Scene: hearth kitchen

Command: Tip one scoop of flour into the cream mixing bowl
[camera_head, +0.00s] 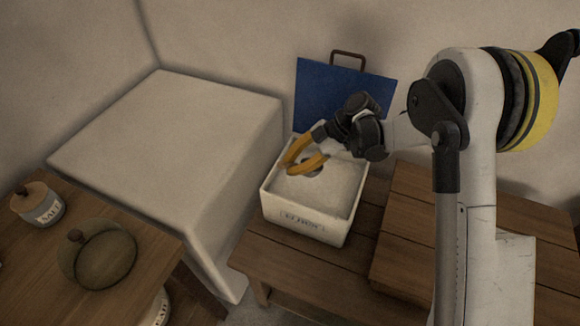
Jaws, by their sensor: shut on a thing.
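The white flour bin (305,228), with a dark label on its front, stands open on a wooden bench and is filled with pale flour (333,197). My gripper (288,169) reaches into the bin from the upper right, with its orange fingers low over the flour. It is shut on a small greyish thing (313,170), apparently the scoop, mostly hidden by the fingers. I cannot tell whether it holds flour. No cream mixing bowl shows in this view.
A blue panel (341,95) with a brown handle stands behind the bin. A large white block (165,135) is to the left. Raised boards (400,250) lie right of the bin.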

